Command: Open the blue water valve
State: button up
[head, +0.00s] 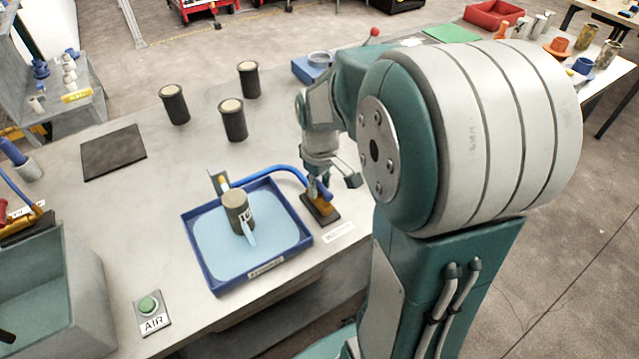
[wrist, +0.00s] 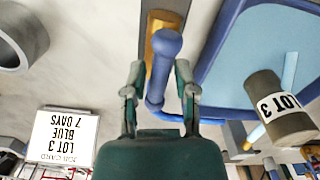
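The blue water valve (head: 322,190) sits on a brass body at the right of the blue tray, with a blue hose (head: 272,169) running from it toward the tray. In the wrist view, its round-ended blue lever (wrist: 165,45) lies between the two fingers of my gripper (wrist: 160,80). The fingers are open, with a visible gap on each side of the lever. In the head view my gripper (head: 342,172) is just above and beside the valve, and partly hides it.
The blue tray (head: 298,246) has a pale blue inside and holds a grey-brown cylinder (head: 236,203), labelled LOT 3 in the wrist view. Several dark cups (head: 233,122) stand behind. A green AIR button (head: 148,305) is front left.

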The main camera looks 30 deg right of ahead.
aim_at(319, 184)
jog(key=shift+r, duration=0.15)
notch_tip(319, 184, up, 12)
jog(key=shift+f, duration=0.2)
dwell(0.5)
jog(key=s+a+m+t, duration=0.2)
jog(key=s+a+t, duration=0.3)
jog(key=s+a, duration=0.5)
jog(key=shift+s+a+r+m+t, duration=0.15)
jog(key=shift+s+r+m+t, duration=0.2)
jog(key=shift+s, duration=0.9)
